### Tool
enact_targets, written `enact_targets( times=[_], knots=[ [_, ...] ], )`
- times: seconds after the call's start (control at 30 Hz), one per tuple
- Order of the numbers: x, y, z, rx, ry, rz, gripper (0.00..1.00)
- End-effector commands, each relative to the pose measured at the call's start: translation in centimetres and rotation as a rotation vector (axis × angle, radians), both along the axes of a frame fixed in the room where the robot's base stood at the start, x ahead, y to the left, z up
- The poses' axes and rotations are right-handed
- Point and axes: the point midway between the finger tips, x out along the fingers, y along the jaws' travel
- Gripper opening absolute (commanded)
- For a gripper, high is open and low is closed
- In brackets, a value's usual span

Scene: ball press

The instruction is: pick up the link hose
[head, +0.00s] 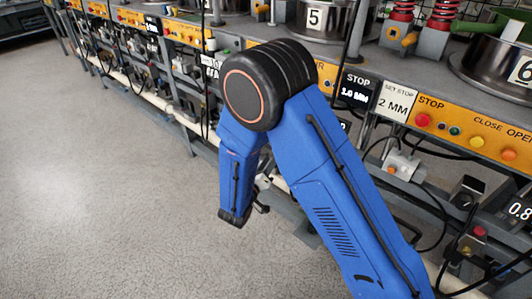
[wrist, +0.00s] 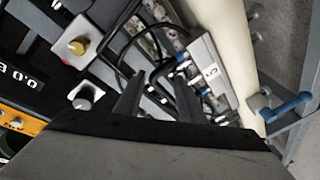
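My gripper (wrist: 158,88) shows in the wrist view as two dark fingers standing apart, with nothing clearly held between them.
A cream pipe (wrist: 232,45) runs along the bench's lower edge, with a blue curved piece (wrist: 290,107) beyond it. Knobs, including a yellow one (wrist: 78,46), stand to the left. Orange control panels (head: 478,137) line the bench. The grey floor (head: 100,180) is open at left.

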Motion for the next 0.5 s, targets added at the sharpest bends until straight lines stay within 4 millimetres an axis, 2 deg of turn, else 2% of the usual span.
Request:
enact_targets(
  times=[0.3, 0.5],
  knots=[
    [3.7, -1.4, 0.0, 0.0, 0.001, -0.002, 0.36],
    [4.4, -1.6, 0.0, 0.0, 0.0, 0.0, 0.36]
  ],
)
